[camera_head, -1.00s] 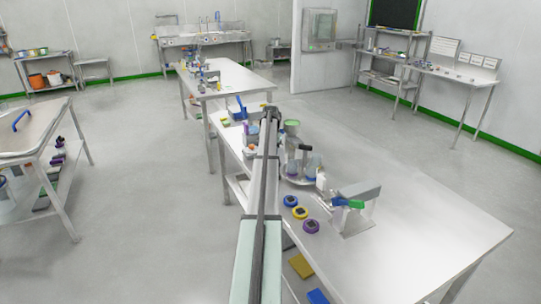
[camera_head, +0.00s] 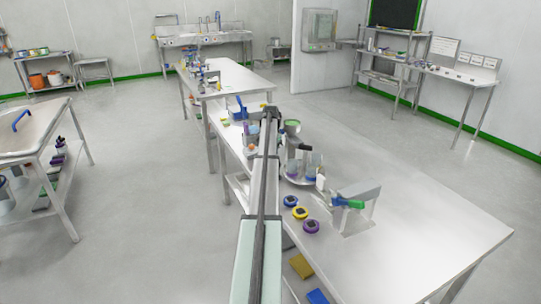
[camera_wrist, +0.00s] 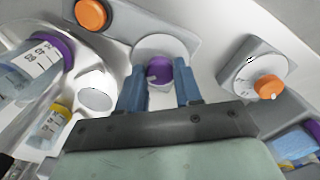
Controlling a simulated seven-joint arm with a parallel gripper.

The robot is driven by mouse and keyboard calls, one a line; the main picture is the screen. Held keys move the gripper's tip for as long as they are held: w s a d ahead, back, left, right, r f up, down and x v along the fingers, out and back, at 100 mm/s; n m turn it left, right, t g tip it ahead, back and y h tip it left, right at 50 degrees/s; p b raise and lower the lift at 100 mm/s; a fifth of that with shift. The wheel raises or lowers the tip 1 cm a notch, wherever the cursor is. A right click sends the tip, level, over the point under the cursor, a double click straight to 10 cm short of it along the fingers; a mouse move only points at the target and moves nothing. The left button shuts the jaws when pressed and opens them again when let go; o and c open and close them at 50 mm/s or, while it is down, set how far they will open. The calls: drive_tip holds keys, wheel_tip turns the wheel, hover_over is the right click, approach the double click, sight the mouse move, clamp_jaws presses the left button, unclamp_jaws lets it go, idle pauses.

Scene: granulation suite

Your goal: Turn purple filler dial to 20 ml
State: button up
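The purple dial (camera_wrist: 158,72) sits on a round white disc (camera_wrist: 163,47) on the pale grey filler, near the centre of the wrist view. My gripper (camera_wrist: 159,78) has its two blue fingers on either side of the dial, one left and one right. Narrow gaps seem to remain between the fingers and the dial, and I see no clear contact. In the head view my gripper (camera_head: 270,112) is above the far part of the long table, and the dial is hidden there. Scale marks around the dial are not readable.
Orange knobs flank the dial in the wrist view, at upper left (camera_wrist: 91,14) and right (camera_wrist: 268,87). A purple-capped tube (camera_wrist: 35,58) and a yellow-capped tube (camera_wrist: 50,122) lie left. The table's near right part (camera_head: 420,235) is clear.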

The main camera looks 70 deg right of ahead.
drive_tip(key=o, duration=0.4)
wheel_tip(320, 180, up, 14)
drive_tip(key=shift+f, duration=0.1)
idle(0.6)
idle(0.5)
